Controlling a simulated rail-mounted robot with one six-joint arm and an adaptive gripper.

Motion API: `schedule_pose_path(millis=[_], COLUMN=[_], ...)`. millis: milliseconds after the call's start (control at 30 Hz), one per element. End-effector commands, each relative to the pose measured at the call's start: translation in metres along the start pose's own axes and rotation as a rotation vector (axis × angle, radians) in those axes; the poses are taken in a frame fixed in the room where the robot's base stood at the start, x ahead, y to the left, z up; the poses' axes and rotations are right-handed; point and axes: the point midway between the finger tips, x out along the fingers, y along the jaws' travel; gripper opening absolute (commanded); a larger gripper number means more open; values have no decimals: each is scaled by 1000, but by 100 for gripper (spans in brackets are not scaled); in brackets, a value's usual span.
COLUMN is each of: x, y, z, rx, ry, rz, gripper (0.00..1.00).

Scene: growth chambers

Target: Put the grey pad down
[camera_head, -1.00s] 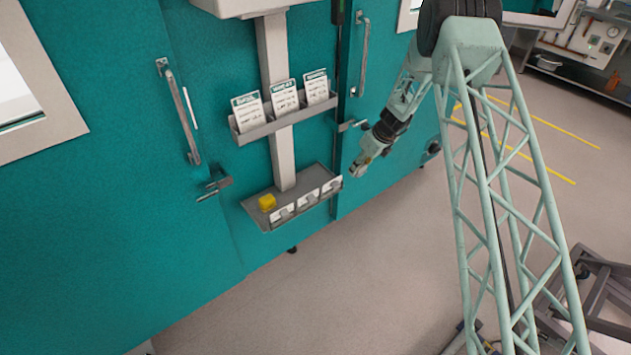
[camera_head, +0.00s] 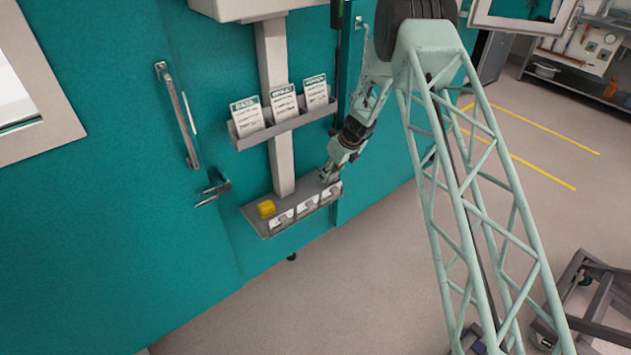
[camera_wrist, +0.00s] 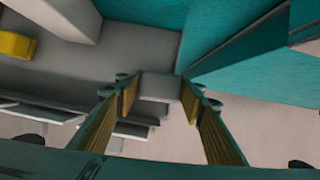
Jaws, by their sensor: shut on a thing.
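My gripper (camera_head: 328,174) is at the right end of the lower shelf (camera_head: 262,228) in the head view. In the wrist view my gripper (camera_wrist: 160,97) has its two yellow-lined fingers on either side of a small light grey block, the grey pad (camera_wrist: 160,86). The gripper is shut on it. The pad is too small to make out in the head view. The shelf (camera_wrist: 55,78) also shows at the left of the wrist view. Whether the pad touches the shelf I cannot tell.
A yellow block (camera_head: 266,208) sits at the shelf's left end. Several label holders line its front edge. A grey post (camera_head: 280,160) rises behind it, with a card rack (camera_head: 272,132) above. Teal doors (camera_head: 120,220) stand behind. Bare shelf lies between the yellow block and my gripper.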

Motion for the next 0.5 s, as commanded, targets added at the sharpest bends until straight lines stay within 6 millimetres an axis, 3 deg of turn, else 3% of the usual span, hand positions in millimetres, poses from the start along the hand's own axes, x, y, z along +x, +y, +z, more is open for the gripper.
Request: schedule_pose_path(millis=[200, 500], x=[6, 8], y=[20, 25], z=[16, 19], rx=[1, 1], ry=[-1, 0], rz=[0, 0], gripper=[24, 24])
